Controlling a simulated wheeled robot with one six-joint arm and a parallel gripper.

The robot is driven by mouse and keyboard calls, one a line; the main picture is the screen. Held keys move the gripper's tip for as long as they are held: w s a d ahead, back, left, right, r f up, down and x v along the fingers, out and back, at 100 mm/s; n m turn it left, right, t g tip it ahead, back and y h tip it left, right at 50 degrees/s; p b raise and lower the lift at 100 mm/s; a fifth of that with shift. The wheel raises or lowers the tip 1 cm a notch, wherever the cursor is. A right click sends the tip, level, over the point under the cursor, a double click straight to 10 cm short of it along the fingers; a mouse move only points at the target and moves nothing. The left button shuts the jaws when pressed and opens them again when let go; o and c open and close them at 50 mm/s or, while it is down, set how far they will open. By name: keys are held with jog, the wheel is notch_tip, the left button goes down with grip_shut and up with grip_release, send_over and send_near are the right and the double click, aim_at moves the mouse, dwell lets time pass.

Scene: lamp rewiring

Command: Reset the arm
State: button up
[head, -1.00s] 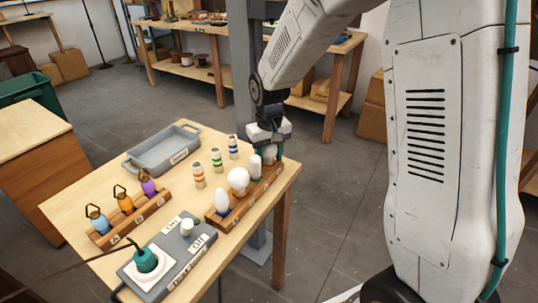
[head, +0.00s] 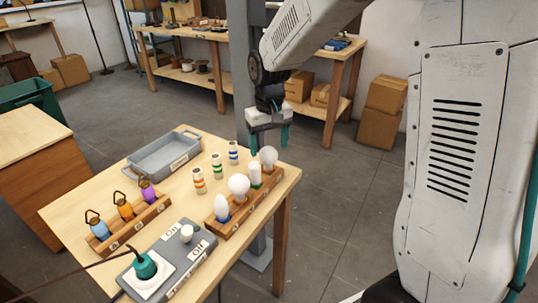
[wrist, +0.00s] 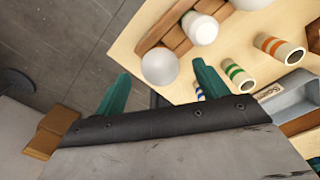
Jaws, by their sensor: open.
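My gripper (head: 269,138) is open and empty in the head view, its teal fingers pointing down above the far right corner of the wooden table (head: 62,208). It hangs just above and behind the round white bulb (head: 268,157) at the far end of the bulb rack (head: 246,207). In the wrist view the two teal fingers stand wide apart (wrist: 160,90), with nothing between them but floor and the table edge. The round bulb (wrist: 159,66) lies past the fingers there, apart from them.
The rack also holds a white cylinder bulb (head: 254,174), a globe bulb (head: 239,186) and an oval bulb (head: 222,207). Open floor lies to the right.

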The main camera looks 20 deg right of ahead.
jog(key=shift+r, duration=0.75)
jog(key=s+d+r, duration=0.1)
jog(key=s+r, duration=0.4)
jog(key=s, duration=0.3)
jog(key=s+d+r, duration=0.1)
jog(key=s+r, duration=0.3)
jog(key=s, duration=0.3)
jog(key=s+d+t, duration=0.1)
jog(key=s, duration=1.3)
jog(key=shift+s+r+m, duration=0.2)
jog(key=shift+s+m, duration=0.2)
